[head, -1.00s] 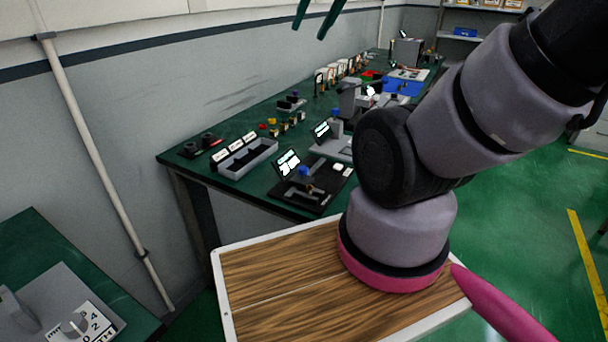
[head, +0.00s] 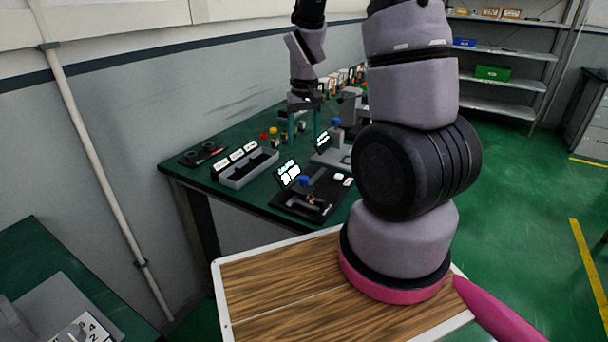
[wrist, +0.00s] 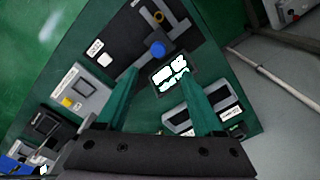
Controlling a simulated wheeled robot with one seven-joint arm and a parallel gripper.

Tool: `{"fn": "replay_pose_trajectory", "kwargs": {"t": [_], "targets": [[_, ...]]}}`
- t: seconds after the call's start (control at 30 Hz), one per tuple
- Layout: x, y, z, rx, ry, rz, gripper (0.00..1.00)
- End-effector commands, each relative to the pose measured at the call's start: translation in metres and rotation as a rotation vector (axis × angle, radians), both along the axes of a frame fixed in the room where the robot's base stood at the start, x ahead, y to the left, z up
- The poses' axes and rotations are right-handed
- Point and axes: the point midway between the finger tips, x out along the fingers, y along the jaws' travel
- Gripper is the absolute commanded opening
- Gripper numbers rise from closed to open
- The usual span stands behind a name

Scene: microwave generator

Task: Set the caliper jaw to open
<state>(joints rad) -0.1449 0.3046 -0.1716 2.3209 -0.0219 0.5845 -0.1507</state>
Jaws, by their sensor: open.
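A measuring fixture that looks like the caliper sits near the front edge of the green bench, on a black base (head: 284,203). It has a blue knob (head: 303,181), a lit display (head: 288,172) and a small gold part. The wrist view shows its blue knob (wrist: 158,48), display (wrist: 172,77), gold part (wrist: 158,16) and grey frame (wrist: 181,20). I cannot tell how the jaw is set. My gripper (head: 303,122) is open and empty, fingers pointing down, behind and above the fixture. In the wrist view my gripper (wrist: 158,80) has its fingertips apart, below the knob.
A grey tray with white labels (head: 247,168) stands left of the fixture. A second station with a display (head: 322,140) stands behind it. Black round parts (head: 193,157) lie at the bench's left end. The wall (head: 130,130) is close behind. Green floor is open at right.

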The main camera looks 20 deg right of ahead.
Motion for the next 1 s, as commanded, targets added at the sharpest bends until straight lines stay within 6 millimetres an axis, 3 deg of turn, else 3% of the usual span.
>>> {"fn": "replay_pose_trajectory", "kwargs": {"t": [0.27,0.7,1.0], "targets": [[0.0,-0.002,-0.028,-0.011,0.023,0.012,0.69],[0.0,-0.002,-0.104,-0.01,0.022,0.011,0.69],[0.0,-0.002,-0.121,-0.01,0.019,0.011,0.69]]}}
